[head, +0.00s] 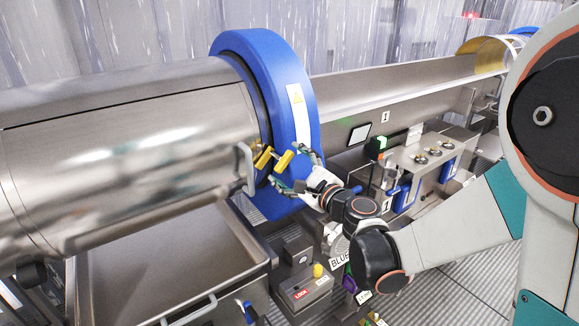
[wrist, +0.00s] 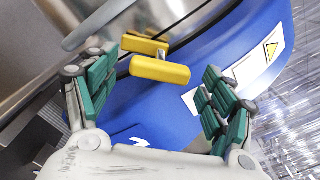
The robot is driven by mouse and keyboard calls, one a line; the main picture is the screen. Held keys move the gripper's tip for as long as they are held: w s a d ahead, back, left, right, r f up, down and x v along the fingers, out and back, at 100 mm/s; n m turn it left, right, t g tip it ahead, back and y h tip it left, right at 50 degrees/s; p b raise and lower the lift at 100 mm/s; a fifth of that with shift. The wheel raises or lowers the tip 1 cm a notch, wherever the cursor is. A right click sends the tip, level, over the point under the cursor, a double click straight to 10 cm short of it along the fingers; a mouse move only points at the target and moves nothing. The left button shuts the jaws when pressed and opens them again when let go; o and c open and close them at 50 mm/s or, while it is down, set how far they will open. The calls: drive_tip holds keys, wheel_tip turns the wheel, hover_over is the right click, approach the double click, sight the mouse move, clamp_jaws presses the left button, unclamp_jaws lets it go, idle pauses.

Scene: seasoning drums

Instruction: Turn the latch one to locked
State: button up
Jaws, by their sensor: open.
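The latch (head: 284,161) is a yellow T-shaped handle at the rim of the blue ring (head: 290,85), beside the steel drum (head: 130,130). A second yellow piece (head: 263,157) sits just left of it. In the wrist view the yellow latch bar (wrist: 160,70) lies ahead, between the fingers, with the other yellow piece (wrist: 145,46) behind it. My gripper (head: 290,171) is at the latch, open, its green-padded fingers spread on both sides. In the wrist view my gripper (wrist: 160,88) shows a gap between each finger and the bar, with nothing held.
A grey drum handle (head: 245,168) stands close left of the latch. A steel tray (head: 165,265) lies below the drum. A control box with a LOCK label (head: 301,294) and a panel with knobs (head: 420,158) stand below and right.

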drive_tip(key=shift+w+a, duration=0.15)
drive_tip(key=shift+w, duration=0.05)
drive_tip(key=c, duration=1)
drive_tip(key=shift+m+b, duration=0.35)
drive_tip(key=shift+m, duration=0.45)
drive_tip(key=shift+c, duration=0.2)
drive_tip(key=o, duration=1)
drive_tip(key=shift+o, duration=0.2)
drive_tip(key=shift+s, duration=0.1)
drive_tip(key=v, duration=1.2)
